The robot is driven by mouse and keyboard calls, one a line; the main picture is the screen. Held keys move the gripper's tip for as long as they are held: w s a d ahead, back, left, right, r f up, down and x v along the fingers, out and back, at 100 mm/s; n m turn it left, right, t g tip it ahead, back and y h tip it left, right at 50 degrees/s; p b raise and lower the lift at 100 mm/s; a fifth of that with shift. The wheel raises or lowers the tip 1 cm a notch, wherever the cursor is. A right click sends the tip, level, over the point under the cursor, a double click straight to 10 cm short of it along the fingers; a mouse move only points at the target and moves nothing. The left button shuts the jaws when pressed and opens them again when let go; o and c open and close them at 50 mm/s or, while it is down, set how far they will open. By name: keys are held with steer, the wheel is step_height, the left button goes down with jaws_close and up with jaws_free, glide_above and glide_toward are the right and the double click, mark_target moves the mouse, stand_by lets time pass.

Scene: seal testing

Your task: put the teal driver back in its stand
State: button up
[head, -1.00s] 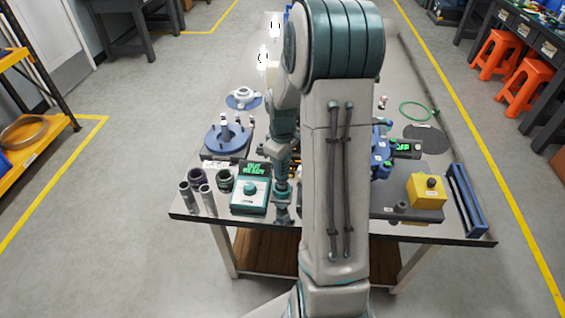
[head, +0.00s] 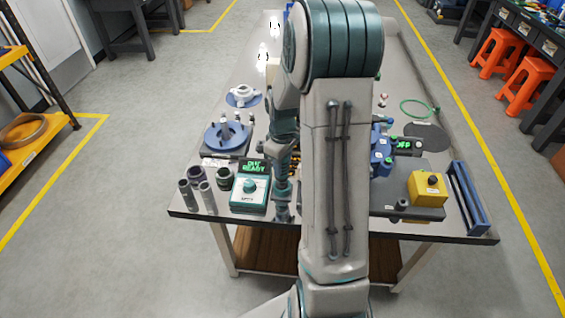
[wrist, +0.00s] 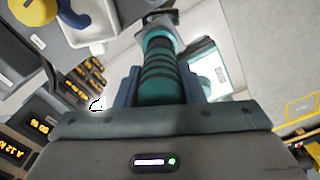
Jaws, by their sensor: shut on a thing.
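The teal driver (wrist: 158,75), with dark bands around its handle, is held between the two fingers of my gripper (wrist: 160,88) in the wrist view. Its handle runs away from the gripper toward a dark grey bracket-like piece (wrist: 161,17). I cannot tell whether that piece is the stand or touches the driver. In the head view my gripper (head: 282,188) points down near the table's front edge, just right of the teal tester box (head: 250,192). My arm hides much of the table middle, and I cannot clearly make out the stand.
The tester box reads ready, and dark cylinders (head: 196,178) stand left of it. A blue round fixture (head: 228,138) is behind. A yellow button box (head: 428,188) and a blue rail (head: 466,198) are at right. Several labels with yellow digits (wrist: 82,80) lie beside my gripper.

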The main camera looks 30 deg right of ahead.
steer(key=shift+f, duration=0.1)
stand_by(0.6)
steer(key=o, duration=1.2)
steer(key=shift+c, duration=0.2)
step_height(320, 180, up, 9)
steer(key=p, duration=0.6)
